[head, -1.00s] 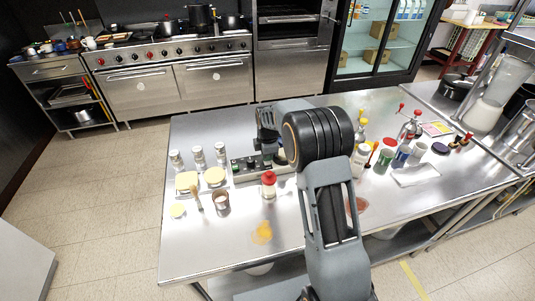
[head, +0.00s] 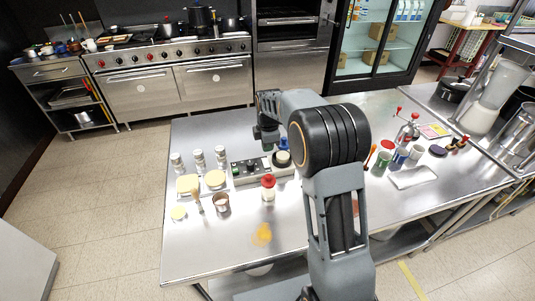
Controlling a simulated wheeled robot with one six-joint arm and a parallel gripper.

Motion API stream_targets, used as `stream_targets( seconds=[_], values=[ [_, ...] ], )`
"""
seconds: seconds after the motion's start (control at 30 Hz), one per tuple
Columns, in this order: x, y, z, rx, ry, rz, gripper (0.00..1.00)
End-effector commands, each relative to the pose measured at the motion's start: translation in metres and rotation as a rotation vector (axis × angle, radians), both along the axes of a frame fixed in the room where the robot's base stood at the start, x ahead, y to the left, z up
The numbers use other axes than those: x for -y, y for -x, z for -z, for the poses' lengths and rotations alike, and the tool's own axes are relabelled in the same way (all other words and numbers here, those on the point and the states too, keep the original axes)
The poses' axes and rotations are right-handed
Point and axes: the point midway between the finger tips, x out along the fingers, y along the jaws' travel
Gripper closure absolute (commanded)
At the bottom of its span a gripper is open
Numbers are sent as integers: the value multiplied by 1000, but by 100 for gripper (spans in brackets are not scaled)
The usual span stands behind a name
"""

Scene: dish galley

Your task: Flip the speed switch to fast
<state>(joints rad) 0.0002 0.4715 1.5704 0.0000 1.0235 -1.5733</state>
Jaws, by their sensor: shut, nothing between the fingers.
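The control box (head: 251,168) is a low panel with a green button and dark knobs or switches, at the middle of the steel table. Which of these is the speed switch, and which way it is set, is too small to tell. My gripper (head: 267,147) is dark grey, points down and is shut and empty. It appears above and just behind the right part of the box. My fingertips are small, and I cannot tell whether they touch anything. My own arm covers the table to the right of the box.
A round cream-topped item (head: 283,158) stands right of the box. A red-capped bottle (head: 268,187) and a metal cup (head: 222,202) stand in front. Several shakers (head: 198,158) stand to the left. Cans (head: 384,159) stand at right.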

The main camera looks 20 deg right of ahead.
Motion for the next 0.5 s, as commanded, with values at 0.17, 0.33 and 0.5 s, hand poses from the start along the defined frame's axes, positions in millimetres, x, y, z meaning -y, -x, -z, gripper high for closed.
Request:
stream_targets(
  seconds=[0.17, 0.33, 0.5],
  values=[
    [0, 4, -30, 4, 0, 0, 100],
    [0, 7, -49, 2, 0, 1, 100],
    [0, 8, -58, 0, 0, 0, 100]
  ],
)
